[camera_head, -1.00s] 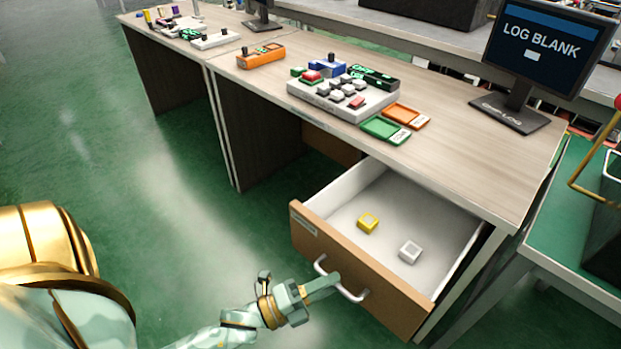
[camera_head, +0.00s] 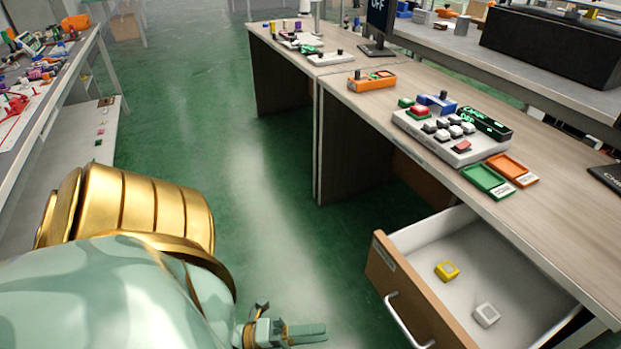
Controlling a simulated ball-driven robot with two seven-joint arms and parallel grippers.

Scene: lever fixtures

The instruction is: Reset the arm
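My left gripper (camera_head: 308,332) shows at the bottom of the head view, with its pale green fingers pointing right. The fingers lie close together from this angle, so I cannot tell whether they are open or shut. They are apart from the silver drawer handle (camera_head: 404,320), which is to their right. My large gold and pale green arm (camera_head: 140,205) fills the lower left. The drawer (camera_head: 380,265) stands pulled out from the desk, with a yellow block (camera_head: 447,271) and a white block (camera_head: 486,314) in it. My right gripper is not in view.
The desk (camera_head: 570,220) carries a keypad box (camera_head: 440,146), a green tray (camera_head: 487,181), an orange tray (camera_head: 513,169) and an orange switch box (camera_head: 371,80). A cluttered workbench (camera_head: 50,90) stands at the left. The green floor (camera_head: 215,110) between is clear.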

